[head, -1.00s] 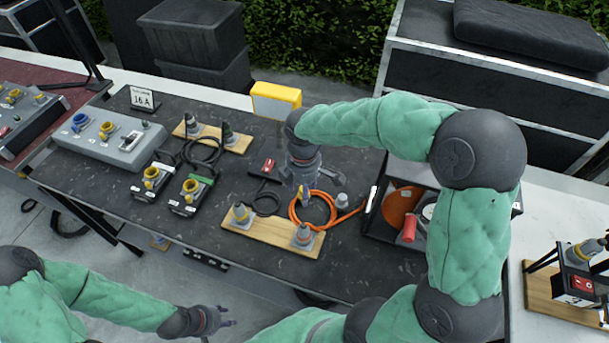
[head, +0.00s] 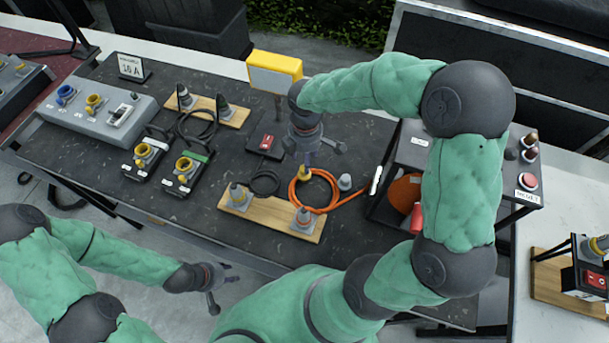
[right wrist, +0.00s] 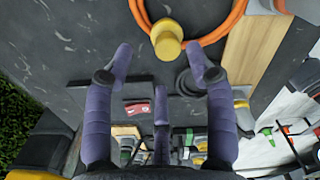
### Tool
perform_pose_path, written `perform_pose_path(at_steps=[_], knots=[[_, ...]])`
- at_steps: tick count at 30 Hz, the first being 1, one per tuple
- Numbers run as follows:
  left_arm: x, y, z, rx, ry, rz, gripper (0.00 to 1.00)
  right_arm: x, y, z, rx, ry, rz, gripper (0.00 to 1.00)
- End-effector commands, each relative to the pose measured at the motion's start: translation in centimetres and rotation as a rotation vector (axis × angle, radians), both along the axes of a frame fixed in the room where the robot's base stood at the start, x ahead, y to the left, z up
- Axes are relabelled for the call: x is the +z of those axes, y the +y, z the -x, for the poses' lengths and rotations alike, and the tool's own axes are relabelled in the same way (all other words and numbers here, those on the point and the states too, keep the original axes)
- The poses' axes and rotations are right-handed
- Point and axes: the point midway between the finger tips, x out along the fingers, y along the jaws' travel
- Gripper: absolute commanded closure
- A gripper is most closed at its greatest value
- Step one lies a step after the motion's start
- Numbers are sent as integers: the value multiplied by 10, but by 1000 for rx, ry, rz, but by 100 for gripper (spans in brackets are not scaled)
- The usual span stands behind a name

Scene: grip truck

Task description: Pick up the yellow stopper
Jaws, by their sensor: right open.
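The yellow stopper (head: 304,173) is small and round-topped. It stands on the dark table by the coiled orange cable (head: 291,190). In the right wrist view the stopper (right wrist: 167,40) shows near the top, at the edge of the orange loop. My right gripper (head: 316,158) hangs just behind the stopper in the head view. In the right wrist view my right gripper (right wrist: 160,58) is open, its fingers apart and empty. The stopper lies just beyond the fingertips, roughly between them, with no visible contact. My left gripper (head: 226,286) is off the table's front edge, empty with its fingers spread.
A wooden board (head: 270,220) with grey plugs lies in front of the stopper. A black switch box with a red switch (head: 265,142) is to the left. A grey cap (head: 344,182) is close to the right, then a dark tray (head: 385,212) with red items.

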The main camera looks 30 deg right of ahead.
Motion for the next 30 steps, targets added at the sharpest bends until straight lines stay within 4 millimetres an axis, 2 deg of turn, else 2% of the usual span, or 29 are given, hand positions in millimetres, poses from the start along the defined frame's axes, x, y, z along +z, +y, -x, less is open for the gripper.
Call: perform_pose_path(at_steps=[5, 12, 21, 27, 30], knots=[[-6, 0, 0, 0, 0, 0, 60, -14, 3, 3, 1, 2, -1, 44], [-19, 0, 0, 0, 0, 0, 60, -47, 6, 6, 0, 2, 0, 44], [-19, 0, 0, 0, 0, 0, 60, -51, 6, 5, 0, -1, -1, 44], [-19, 0, 0, 0, -1, 0, 60, -51, 6, 6, 0, 0, 0, 100], [-19, 0, 0, 0, -1, 0, 60, -51, 6, 6, 0, 0, 0, 100]])
